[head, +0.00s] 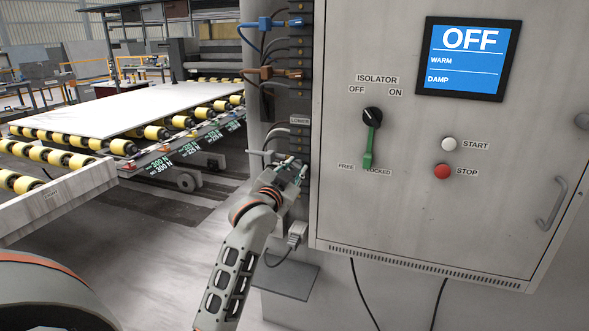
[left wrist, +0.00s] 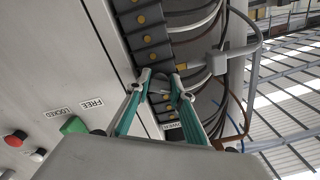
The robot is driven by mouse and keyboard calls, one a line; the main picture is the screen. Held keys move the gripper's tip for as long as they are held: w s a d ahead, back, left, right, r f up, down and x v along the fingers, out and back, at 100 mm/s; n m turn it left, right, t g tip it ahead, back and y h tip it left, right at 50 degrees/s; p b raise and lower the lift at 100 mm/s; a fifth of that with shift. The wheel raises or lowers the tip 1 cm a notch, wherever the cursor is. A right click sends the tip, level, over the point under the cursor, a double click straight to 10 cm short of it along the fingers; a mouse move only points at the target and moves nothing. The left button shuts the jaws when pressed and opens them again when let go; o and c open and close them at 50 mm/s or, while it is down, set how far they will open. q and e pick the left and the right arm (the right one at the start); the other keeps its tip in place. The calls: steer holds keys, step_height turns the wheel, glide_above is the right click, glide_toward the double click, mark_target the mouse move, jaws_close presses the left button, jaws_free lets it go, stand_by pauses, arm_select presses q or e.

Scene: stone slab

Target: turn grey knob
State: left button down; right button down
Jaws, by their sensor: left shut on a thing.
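My left gripper (head: 291,168) reaches up to the lower part of the dark connector column at the cabinet's left edge. In the head view a grey bar-like part (head: 262,155) shows beside the fingertips, with the rest hidden by my gripper. I cannot tell how far the knob is turned. My right gripper is not in view.
Blue (head: 265,23) and brown (head: 263,72) fittings stick out higher on the column. The cabinet (head: 480,200) carries an isolator switch with a green handle (head: 368,150), a white START button (head: 449,144), a red STOP button (head: 442,171) and a screen (head: 466,58) reading OFF. Cables hang nearby.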

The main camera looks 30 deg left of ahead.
arm_select(q)
steer(key=shift+n, duration=0.3)
steer(key=shift+r, duration=0.1)
steer(key=c, duration=2)
jaws_free()
steer(key=shift+c, duration=0.2)
steer(key=v, duration=1.2)
